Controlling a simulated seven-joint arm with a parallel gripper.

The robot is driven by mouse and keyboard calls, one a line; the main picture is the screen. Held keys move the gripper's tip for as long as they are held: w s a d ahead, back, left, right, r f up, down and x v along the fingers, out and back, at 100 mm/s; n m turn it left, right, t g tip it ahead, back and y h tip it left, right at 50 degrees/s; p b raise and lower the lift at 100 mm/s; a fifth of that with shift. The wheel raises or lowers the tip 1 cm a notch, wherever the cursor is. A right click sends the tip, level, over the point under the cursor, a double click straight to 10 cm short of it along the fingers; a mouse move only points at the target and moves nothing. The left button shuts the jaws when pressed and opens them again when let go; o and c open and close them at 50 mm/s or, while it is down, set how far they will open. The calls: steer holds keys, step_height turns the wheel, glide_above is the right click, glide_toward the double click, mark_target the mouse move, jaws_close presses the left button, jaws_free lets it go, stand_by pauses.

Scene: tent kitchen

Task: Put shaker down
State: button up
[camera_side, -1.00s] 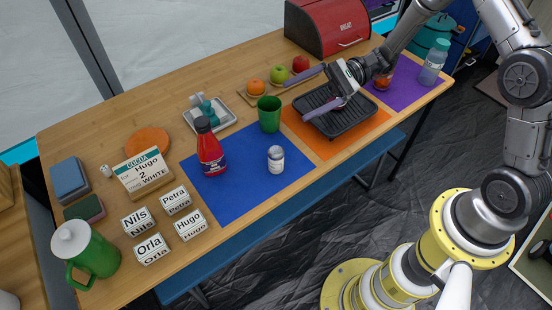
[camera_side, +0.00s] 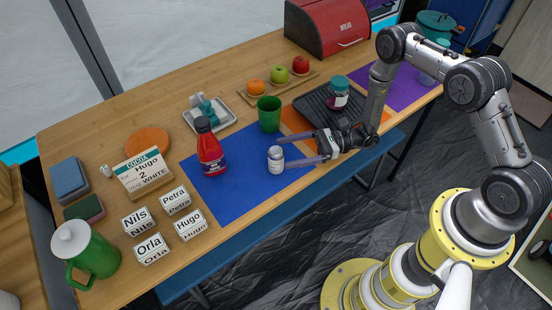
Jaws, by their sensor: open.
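The shaker (camera_side: 275,160), a small white and grey jar with a pale lid, stands upright on the blue mat (camera_side: 226,190), near its right part. My gripper (camera_side: 285,152) is low over the mat, coming from the right with its two purple fingers spread. The fingertips reach the shaker's right side, one at the back and one at the front. I cannot tell whether either finger touches it. The gripper is open.
A green cup (camera_side: 269,114) stands just behind the shaker, and a red bottle (camera_side: 210,150) to its left. A teal-lidded jar (camera_side: 338,92) is on the black ridged tray (camera_side: 312,106). Name blocks (camera_side: 176,201) lie left of the mat.

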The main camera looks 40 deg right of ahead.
steer(key=x, duration=0.7)
steer(key=shift+w+r, duration=0.2)
steer(key=shift+r, duration=0.05)
jaws_close()
